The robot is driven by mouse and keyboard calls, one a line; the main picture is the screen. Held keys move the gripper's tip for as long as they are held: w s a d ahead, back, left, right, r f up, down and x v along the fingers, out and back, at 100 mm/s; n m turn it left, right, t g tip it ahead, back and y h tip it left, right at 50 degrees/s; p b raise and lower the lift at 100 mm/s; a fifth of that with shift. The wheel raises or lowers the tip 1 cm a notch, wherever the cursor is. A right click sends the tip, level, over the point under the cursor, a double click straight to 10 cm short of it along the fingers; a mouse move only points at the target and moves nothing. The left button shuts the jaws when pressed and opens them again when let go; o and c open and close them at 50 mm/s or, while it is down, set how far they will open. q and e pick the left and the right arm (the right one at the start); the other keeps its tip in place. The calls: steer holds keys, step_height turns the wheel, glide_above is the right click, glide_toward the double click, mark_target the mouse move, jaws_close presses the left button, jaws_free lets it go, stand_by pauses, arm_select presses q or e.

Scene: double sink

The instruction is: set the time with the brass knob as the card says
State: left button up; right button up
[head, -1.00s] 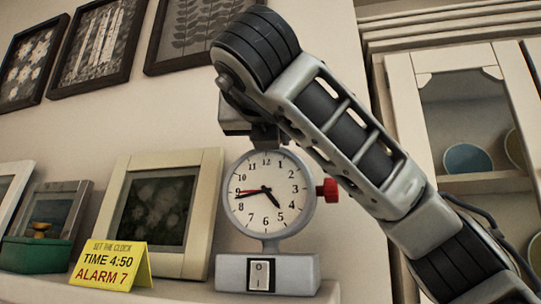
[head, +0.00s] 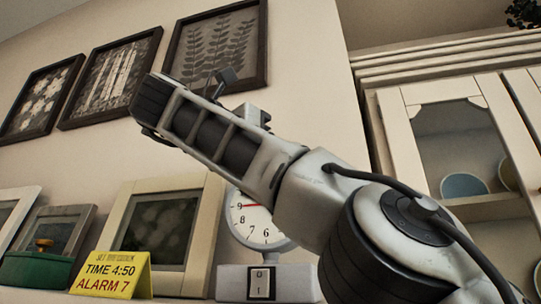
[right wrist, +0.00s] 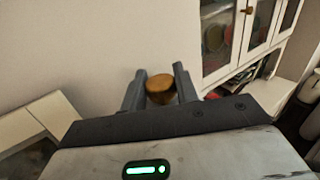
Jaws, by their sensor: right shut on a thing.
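The white clock (head: 241,234) stands on the shelf on a grey base with a 0/I switch. My right arm crosses in front of it in the head view and hides the upper and right dial. A red hand points near 9; I cannot read the other hands. The yellow card (head: 110,275) reads TIME 4:50, ALARM 7. In the right wrist view, the brass knob (right wrist: 160,98) sits between the fingers of my right gripper (right wrist: 159,72), which is shut on it. The red knob at the clock's side is hidden. My left gripper is not in view.
A green box (head: 36,269) with an orange-brown top knob stands left of the card. Picture frames (head: 117,276) lean behind, and framed prints (head: 112,82) hang above. A cabinet with glass doors (head: 455,150) stands at the right.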

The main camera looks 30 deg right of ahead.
steer(key=shift+f+g, duration=0.1)
steer(key=shift+g, duration=0.2)
steer(key=o, duration=1)
steer(key=shift+c, duration=0.2)
steer(key=s+a, duration=0.1)
steer(key=a, duration=0.6)
steer(key=shift+s+a, duration=0.2)
